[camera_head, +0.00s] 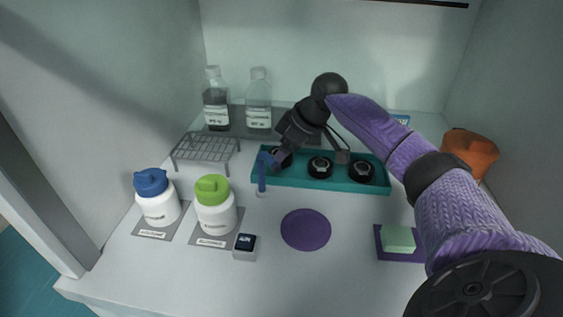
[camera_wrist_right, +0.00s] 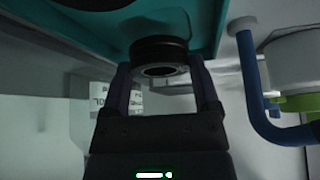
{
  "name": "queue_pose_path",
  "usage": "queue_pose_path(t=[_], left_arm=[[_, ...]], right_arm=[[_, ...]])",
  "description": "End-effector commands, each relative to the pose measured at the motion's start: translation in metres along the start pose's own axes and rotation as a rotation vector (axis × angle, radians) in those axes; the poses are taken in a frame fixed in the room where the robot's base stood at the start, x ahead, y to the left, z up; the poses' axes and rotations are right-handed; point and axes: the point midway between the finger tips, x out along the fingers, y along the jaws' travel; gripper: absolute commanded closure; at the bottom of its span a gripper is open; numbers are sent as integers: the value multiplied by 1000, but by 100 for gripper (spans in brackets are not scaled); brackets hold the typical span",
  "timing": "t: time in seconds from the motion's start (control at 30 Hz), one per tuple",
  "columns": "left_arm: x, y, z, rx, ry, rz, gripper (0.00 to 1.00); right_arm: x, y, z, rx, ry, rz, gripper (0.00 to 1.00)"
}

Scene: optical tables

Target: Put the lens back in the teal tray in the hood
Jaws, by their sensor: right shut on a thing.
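The teal tray (camera_head: 300,182) lies toward the back of the hood floor. Two round black lens mounts, one in the middle (camera_head: 320,167) and one at the right (camera_head: 363,171), sit in it. My right gripper (camera_head: 279,160) is at the left end of the tray, shut on a black round lens (camera_wrist_right: 160,52). In the right wrist view the lens is between the two fingers (camera_wrist_right: 162,75), against or very near the teal tray (camera_wrist_right: 206,22). I cannot tell whether it rests on the tray's floor. The gripper partly hides it in the head view. My left gripper is out of view.
A blue hooked piece (camera_head: 262,174) stands close to the tray's left end. A wire rack (camera_head: 206,149), a green-capped jar (camera_head: 215,208) and a blue-capped jar (camera_head: 157,200) are at left. Two bottles (camera_head: 216,105) (camera_head: 258,101) stand behind. A purple disc (camera_head: 305,229) lies in front.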

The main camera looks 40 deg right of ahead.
Motion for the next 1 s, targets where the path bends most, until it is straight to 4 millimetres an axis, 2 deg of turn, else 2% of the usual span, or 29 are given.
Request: queue_pose_path(t=[0.03,0.07,0.3,0.33,0.43,0.63,0.73,1.0], left_arm=[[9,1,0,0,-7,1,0],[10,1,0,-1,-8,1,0],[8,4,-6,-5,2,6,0],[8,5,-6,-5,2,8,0],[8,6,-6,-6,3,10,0],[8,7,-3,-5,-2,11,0],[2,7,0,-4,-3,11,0],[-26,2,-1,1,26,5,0]], right_arm=[[14,0,8,1,-5,-2,92],[17,0,10,1,-4,-2,92],[15,0,9,0,-1,0,92],[16,0,9,0,-2,0,20],[16,0,9,0,-2,0,0],[15,0,9,0,-1,0,0],[4,0,8,0,-1,2,0],[-71,1,6,1,-1,5,0]])
